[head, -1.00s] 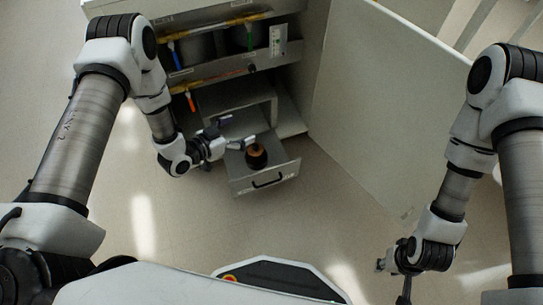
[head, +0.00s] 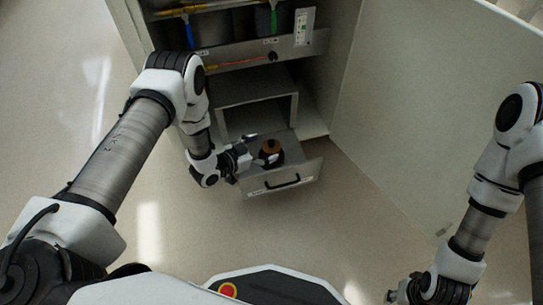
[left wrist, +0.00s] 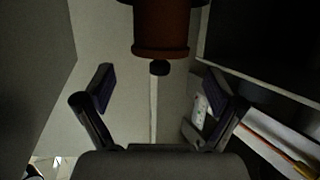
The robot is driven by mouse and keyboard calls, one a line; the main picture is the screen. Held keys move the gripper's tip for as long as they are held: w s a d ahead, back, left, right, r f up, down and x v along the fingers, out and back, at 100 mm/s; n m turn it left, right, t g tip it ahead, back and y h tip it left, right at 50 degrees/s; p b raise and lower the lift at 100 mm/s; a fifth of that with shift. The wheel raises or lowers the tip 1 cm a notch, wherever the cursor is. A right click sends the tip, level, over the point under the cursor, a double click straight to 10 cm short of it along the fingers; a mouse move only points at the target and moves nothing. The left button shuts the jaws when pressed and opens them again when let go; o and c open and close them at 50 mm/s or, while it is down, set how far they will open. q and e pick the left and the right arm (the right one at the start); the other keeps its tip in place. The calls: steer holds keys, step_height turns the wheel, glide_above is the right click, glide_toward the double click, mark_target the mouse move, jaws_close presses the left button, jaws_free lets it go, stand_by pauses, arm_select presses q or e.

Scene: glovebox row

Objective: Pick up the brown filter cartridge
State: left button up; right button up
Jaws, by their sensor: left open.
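The brown filter cartridge (head: 271,146) stands in an open grey drawer (head: 308,172), its top brown and its lower part dark. My left gripper (head: 256,152) is just left of it, low over the drawer. In the left wrist view the cartridge (left wrist: 161,30) shows as a reddish-brown cylinder with a small dark knob, centred beyond the open fingers (left wrist: 159,88).
The drawer belongs to a cabinet with an open compartment (head: 255,88) above it. A shelf panel with coloured tubes (head: 232,56) is higher up. A large pale door panel (head: 430,110) stands open on the right. The floor (head: 180,230) in front is clear.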

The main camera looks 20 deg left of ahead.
mark_target(269, 145)
arm_select(q)
steer(key=b+x, duration=0.1)
steer(key=x, duration=0.2)
steer(key=shift+w+d+f, duration=0.1)
steer(key=shift+w+f, duration=0.1)
steer(key=shift+r, duration=0.1)
steer(key=c, duration=1.7)
steer(key=shift+r, duration=0.1)
